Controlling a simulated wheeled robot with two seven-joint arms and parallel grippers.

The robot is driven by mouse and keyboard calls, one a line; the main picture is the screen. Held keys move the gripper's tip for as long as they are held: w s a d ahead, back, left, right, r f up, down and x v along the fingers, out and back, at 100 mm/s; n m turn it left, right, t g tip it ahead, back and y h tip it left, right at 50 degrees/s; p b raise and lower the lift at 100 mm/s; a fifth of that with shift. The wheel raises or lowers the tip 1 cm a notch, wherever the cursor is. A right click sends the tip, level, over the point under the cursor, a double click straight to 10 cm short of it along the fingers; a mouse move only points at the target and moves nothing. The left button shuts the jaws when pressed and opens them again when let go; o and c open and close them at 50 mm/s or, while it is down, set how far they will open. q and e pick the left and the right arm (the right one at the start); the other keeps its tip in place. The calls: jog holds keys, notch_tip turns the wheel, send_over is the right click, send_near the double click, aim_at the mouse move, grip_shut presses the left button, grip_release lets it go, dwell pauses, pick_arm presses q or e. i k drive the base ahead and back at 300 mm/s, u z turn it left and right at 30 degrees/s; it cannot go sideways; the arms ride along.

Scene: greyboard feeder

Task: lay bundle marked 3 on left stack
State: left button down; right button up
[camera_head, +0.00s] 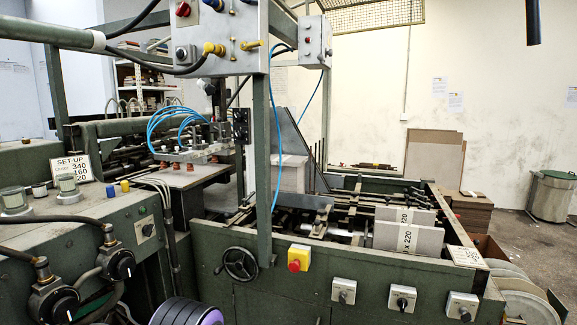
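No bundle with a readable mark 3 is in sight. Two grey boards or board bundles stand upright at the right of the feeder: a front one (425,241) with a white label reading "x 220", and a back one (386,214) with a label ending in "220". A pale grey stack (292,178) stands further left, partly hidden by the green post. I cannot tell which of these, if any, is the left stack.
The green feeder frame (300,262) has a handwheel (240,264), a red-and-yellow stop button (299,257) and several switches. A set-up card (72,167) stands on the left console. Brown boards (470,214) are piled behind at right. A grey bin (552,195) stands at the wall.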

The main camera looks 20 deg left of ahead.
aim_at(287, 160)
jog(key=u, duration=0.6)
jog(key=i, duration=0.65)
jog(key=u, duration=0.4)
jog(key=i, duration=0.85)
jog(key=z, duration=0.4)
